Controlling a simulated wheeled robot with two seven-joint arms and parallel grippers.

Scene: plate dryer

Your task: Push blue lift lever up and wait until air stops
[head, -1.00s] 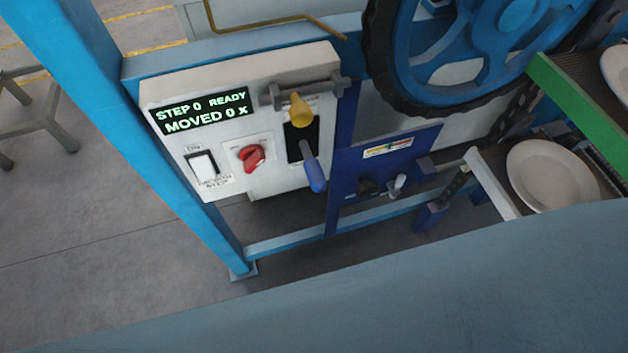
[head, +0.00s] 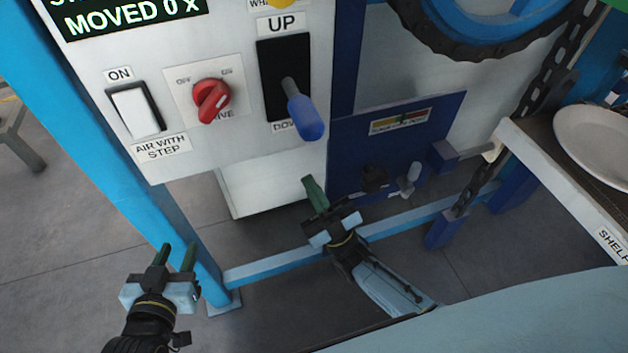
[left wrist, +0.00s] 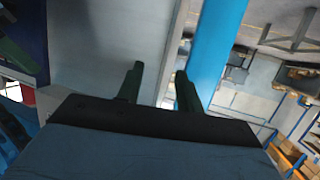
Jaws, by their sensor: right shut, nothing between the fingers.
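The blue lift lever (head: 303,113) sticks out of a black slot (head: 283,60) marked UP at the top, with a partly covered label below. Its blue knob hangs at the lower end of the slot. My left gripper (head: 176,256) is at the lower left, open and empty, well below and left of the lever. It also shows in the left wrist view (left wrist: 158,85), fingers apart with nothing between them. My right gripper (head: 312,190) is shut and empty, pointing up below the lever and apart from it.
Left of the lever are a red rotary knob (head: 211,100) and a white AIR WITH STEP switch (head: 135,111). A display (head: 125,14) reads MOVED 0 X. A blue panel (head: 420,125) with small controls is at right. A shelf (head: 560,170) holds a white plate (head: 600,145).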

